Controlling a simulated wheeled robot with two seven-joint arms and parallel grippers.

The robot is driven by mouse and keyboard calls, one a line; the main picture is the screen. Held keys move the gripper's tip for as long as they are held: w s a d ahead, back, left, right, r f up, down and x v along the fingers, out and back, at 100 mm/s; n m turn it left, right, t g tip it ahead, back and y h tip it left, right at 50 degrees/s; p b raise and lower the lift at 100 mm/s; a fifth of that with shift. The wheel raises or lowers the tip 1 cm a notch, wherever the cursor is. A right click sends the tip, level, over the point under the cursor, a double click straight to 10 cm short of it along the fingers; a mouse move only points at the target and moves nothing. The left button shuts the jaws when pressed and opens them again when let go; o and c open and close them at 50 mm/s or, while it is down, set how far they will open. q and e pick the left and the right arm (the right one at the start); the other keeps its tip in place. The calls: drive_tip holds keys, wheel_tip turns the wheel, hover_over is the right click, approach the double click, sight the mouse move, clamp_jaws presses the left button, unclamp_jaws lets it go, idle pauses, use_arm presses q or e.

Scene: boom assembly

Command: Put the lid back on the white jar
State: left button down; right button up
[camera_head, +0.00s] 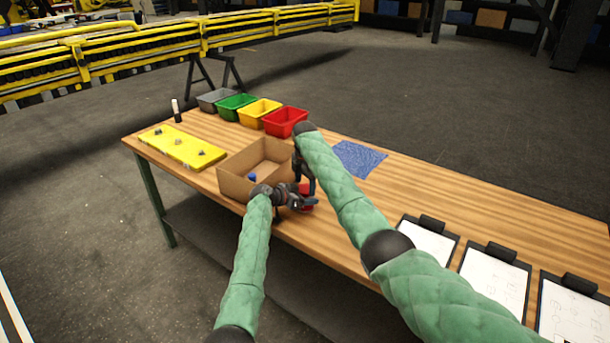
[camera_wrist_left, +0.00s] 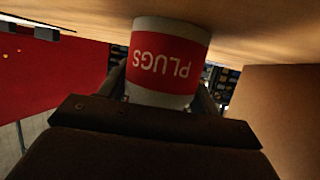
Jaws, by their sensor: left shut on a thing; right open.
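The white jar has a red band reading PLUGS, upside down in the left wrist view (camera_wrist_left: 168,62). In the head view only red bits of the jar (camera_head: 307,209) show between my grippers, at the table's front edge beside the cardboard box. My left gripper (camera_head: 298,202) is shut around the jar's side; its fingers flank the jar in the wrist view. My right gripper (camera_head: 305,187) is open and points down just above the jar. I cannot make out the lid, and the jar's mouth is hidden by my grippers.
An open cardboard box (camera_head: 234,187) with a small blue thing (camera_head: 252,177) inside stands just left of my grippers. Red (camera_head: 284,122), yellow (camera_head: 259,112), green (camera_head: 236,106) and grey (camera_head: 213,99) bins line the back. A blue mat (camera_head: 358,158) and clipboards (camera_head: 494,272) lie to the right.

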drive_tip(key=shift+f, duration=0.75)
drive_tip(key=c, duration=1)
drive_tip(key=o, duration=1)
drive_tip(key=shift+o, duration=0.2)
drive_tip(key=shift+r, duration=2.3)
drive_tip(key=shift+c, duration=0.2)
drive_tip(key=shift+r, duration=1.75)
